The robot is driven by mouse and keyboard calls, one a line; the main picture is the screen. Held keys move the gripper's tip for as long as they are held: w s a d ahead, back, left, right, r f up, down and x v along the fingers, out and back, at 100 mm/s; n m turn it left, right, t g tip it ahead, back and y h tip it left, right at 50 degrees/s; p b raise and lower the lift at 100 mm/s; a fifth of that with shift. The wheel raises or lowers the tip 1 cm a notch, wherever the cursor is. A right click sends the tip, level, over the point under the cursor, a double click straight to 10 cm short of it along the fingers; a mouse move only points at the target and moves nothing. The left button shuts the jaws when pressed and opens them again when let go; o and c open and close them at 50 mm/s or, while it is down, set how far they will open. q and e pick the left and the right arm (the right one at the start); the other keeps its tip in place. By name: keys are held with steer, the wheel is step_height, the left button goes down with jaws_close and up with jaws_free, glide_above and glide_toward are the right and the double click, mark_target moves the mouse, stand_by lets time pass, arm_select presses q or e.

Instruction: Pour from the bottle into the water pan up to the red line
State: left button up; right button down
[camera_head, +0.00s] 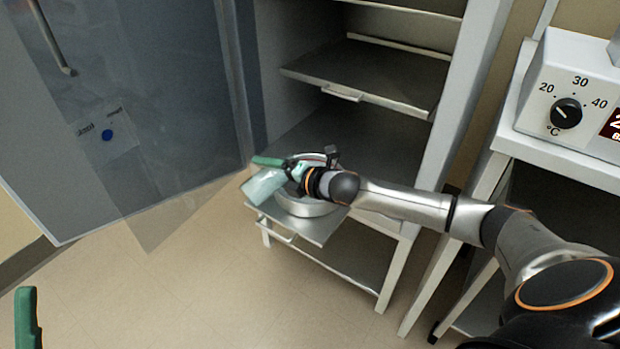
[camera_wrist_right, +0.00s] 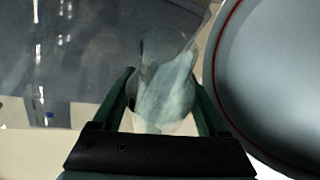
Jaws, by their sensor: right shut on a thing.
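The bottle (camera_head: 264,187), clear and pale, is held by my right gripper (camera_head: 282,171) in front of the open cabinet. It looks tilted, and its far end points down and left in the head view. In the right wrist view the bottle (camera_wrist_right: 165,80) sits between the two green fingers. The water pan (camera_head: 308,208) is a round metal pan on a pulled-out shelf, partly behind my gripper. In the wrist view the pan (camera_wrist_right: 280,85) is right of the bottle, with the red line inside its wall. No stream or water level is discernible. One green finger of my left gripper (camera_head: 27,318) shows.
The cabinet door (camera_head: 130,110) stands open on the left. An upper shelf (camera_head: 370,72) juts out above the pan. A white unit with a temperature dial (camera_head: 566,113) stands on a table at the right. The floor (camera_head: 180,280) in front is clear.

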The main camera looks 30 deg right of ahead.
steer(key=shift+r, duration=0.1)
steer(key=shift+d+r, duration=0.1)
steer(key=shift+d, duration=0.05)
steer(key=shift+w+d+r+m+y+p, duration=0.1)
steer(key=shift+d+r+m+y+p, duration=0.2)
steer(key=shift+d+r+m+p, duration=0.3)
stand_by(1.1)
steer(key=shift+f+m+t+y+b, duration=0.4)
steer(key=shift+m+y, duration=0.1)
steer(key=shift+m, duration=0.3)
stand_by(2.5)
